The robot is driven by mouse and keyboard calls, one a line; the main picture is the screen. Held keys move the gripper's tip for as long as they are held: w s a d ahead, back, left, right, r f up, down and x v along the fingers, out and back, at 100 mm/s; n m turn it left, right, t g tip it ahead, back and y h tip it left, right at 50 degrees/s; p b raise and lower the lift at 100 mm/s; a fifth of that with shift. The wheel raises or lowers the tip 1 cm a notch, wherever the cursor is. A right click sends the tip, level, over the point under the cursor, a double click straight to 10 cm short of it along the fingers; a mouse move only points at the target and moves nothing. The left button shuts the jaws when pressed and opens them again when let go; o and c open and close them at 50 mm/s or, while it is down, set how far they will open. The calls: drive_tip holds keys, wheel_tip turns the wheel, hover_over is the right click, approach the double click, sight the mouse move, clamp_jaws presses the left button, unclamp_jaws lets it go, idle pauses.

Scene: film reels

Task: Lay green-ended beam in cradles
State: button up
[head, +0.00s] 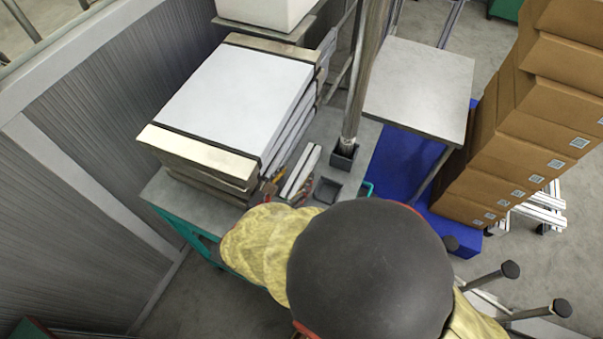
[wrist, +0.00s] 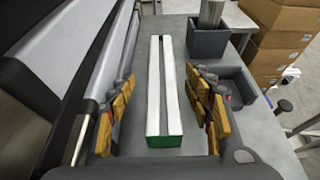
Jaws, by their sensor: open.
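The green-ended beam (wrist: 165,105) lies on the grey bench in the wrist view. It is a long white bar with a dark lengthwise groove and a green near end. My gripper (wrist: 163,112) is open, with its orange-padded fingers on either side of the beam and visible gaps to both. In the head view the beam (head: 300,172) lies beside the stack of large panels; my arm hides its near end, and my gripper (head: 286,190) is partly hidden. I cannot pick out the cradles with certainty.
A stack of large white panels (head: 238,98) stands close left of the beam. A dark square holder (head: 343,155) with an upright metal post and an empty dark box (head: 327,190) stand to the right. Cardboard boxes (head: 540,125) and several white bars (head: 543,208) are farther right.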

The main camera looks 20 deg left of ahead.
sight(301, 170)
drive_tip(key=b+x, duration=0.1)
drive_tip(key=x, duration=0.3)
drive_tip(key=shift+w+d+b, duration=0.15)
drive_tip(key=shift+w+b, duration=0.2)
drive_tip(key=shift+c, duration=0.4)
clamp_jaws()
